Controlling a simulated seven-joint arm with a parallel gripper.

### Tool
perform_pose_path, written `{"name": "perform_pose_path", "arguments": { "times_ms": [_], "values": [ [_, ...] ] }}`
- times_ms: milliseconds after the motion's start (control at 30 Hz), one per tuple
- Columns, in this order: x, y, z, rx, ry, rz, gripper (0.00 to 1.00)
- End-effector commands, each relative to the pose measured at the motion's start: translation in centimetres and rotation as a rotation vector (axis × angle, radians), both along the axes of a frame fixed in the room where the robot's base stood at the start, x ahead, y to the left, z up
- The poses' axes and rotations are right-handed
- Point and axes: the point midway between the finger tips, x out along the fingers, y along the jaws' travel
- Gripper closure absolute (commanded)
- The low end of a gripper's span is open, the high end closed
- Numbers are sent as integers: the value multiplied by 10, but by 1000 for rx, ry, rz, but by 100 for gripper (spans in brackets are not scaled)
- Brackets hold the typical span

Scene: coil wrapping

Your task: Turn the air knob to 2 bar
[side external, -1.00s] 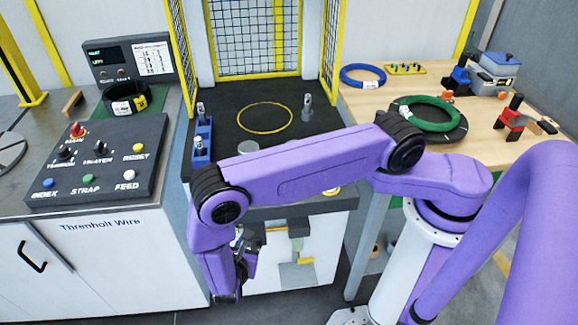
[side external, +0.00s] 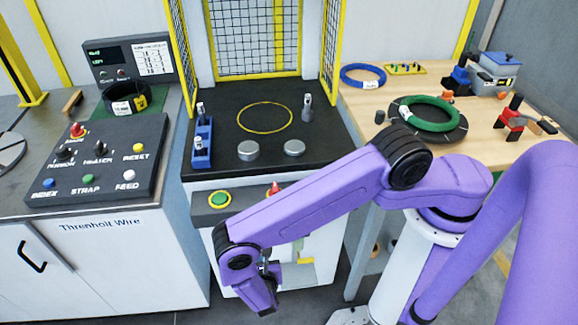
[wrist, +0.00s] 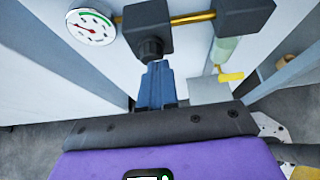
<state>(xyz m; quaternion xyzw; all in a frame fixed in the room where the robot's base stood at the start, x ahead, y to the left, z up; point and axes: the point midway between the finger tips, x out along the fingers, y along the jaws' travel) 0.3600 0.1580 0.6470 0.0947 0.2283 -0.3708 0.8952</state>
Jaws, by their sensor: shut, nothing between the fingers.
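The air knob (wrist: 150,51) is a dark ribbed knob on a black regulator block (wrist: 146,25) in the wrist view. A round white gauge (wrist: 91,27) with a red needle and a green band stands to its left; its numbers are too small to read. My gripper (wrist: 156,68) has blue fingers, shut with nothing between them. Their tips are right below the knob in the picture; I cannot tell whether they touch it. In the side external view my gripper (side external: 267,268) is low in front of the white cabinet, and the knob and gauge are hidden.
A brass pipe (wrist: 192,18) runs to another black block (wrist: 245,14), with a yellow lever (wrist: 230,77) below. A green button (side external: 219,198) and a red knob (side external: 275,188) sit on the cabinet front above my gripper. White cabinet walls flank the fittings.

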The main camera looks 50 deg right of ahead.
Motion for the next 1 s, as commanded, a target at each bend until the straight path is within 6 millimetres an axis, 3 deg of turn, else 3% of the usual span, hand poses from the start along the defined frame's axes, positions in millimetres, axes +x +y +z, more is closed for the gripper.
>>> {"name": "perform_pose_path", "arguments": {
  "times_ms": [333, 1000],
  "values": [
    [24, -24, 0, 0, 1, -1, 100],
    [28, -28, -1, 1, 1, 0, 100]
  ]
}}
